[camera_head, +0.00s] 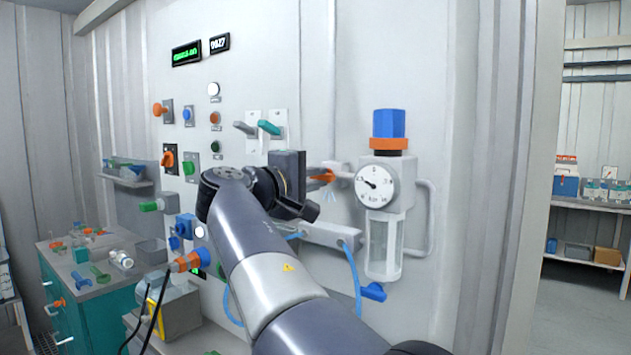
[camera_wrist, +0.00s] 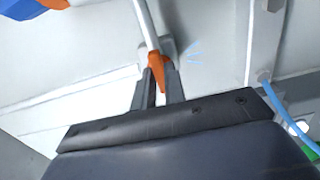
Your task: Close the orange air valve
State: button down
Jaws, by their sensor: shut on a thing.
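The orange air valve handle (camera_head: 322,176) sits on a grey pipe left of the pressure gauge in the head view. In the wrist view the orange handle (camera_wrist: 157,72) lies between the two dark fingers of my gripper (camera_wrist: 157,80). My gripper is shut on the handle, with a finger on each side of it. In the head view my gripper (camera_head: 308,190) is partly hidden by my own wrist and reaches the handle from the left.
A filter regulator with a round gauge (camera_head: 374,186) and blue knob (camera_head: 388,124) stands right of the valve. A grey manifold (camera_head: 325,235) with blue hoses (camera_head: 354,272) is below. Levers (camera_head: 268,127) and coloured buttons are on the panel at left.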

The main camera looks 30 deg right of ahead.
jog(key=c, duration=1.5)
grip_release()
jog(key=shift+o, duration=0.2)
jog(key=shift+a, duration=0.15)
jog(key=b+v, duration=0.1)
jog(key=v, duration=0.9)
jog(key=shift+s+a, duration=0.2)
jog(key=shift+a, duration=0.05)
jog(key=shift+d, duration=0.15)
jog(key=p+x, duration=0.1)
jog(key=x, duration=0.9)
jog(key=shift+w+d, duration=0.2)
jog(key=shift+d, duration=0.1)
